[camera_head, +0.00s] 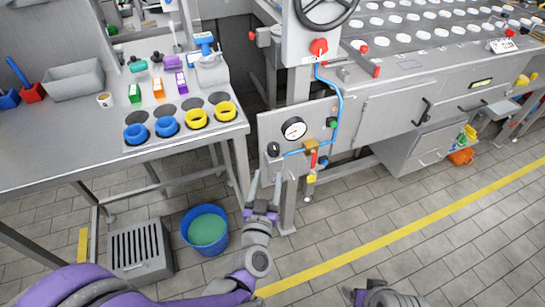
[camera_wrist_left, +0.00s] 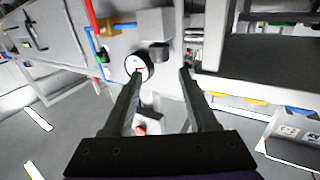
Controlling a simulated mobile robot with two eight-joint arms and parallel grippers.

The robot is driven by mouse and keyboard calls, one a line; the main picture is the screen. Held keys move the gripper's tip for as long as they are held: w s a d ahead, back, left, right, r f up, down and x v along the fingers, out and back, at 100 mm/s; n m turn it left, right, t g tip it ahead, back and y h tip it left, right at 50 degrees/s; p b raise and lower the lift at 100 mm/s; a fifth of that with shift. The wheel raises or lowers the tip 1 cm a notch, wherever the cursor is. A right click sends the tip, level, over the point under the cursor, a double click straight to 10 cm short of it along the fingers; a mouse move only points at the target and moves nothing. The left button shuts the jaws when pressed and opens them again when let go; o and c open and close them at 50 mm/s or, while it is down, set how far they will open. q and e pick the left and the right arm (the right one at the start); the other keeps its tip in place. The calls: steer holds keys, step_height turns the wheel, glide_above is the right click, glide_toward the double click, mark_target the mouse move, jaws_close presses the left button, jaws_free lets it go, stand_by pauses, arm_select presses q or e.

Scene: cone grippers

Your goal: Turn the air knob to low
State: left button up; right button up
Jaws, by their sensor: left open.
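The air knob (camera_head: 273,149) is a small dark knob on the grey machine's front panel, below and left of a round white gauge (camera_head: 293,129). In the left wrist view the dark knob (camera_wrist_left: 158,50) shows beside the gauge (camera_wrist_left: 139,67), beyond the fingertips. My left gripper (camera_head: 266,178) is open and empty, its two fingers pointing up toward the knob from just below it in the head view. They look apart from the knob. My right gripper (camera_head: 366,295) shows only partly at the bottom edge; its jaws are unclear.
A blue air hose (camera_head: 340,100), a red-handled valve (camera_head: 313,159) and a yellow tag (camera_head: 311,178) are right of the knob. A table (camera_head: 60,150) with blue and yellow rings stands left. A blue bucket (camera_head: 190,240) and a grey crate (camera_head: 168,262) are on the floor.

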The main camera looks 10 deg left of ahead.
mark_target(273, 153)
arm_select(q)
steer(key=w, duration=0.9)
steer(key=shift+w, duration=0.1)
steer(key=shift+c, duration=0.2)
steer(key=shift+d, duration=0.15)
jaws_close()
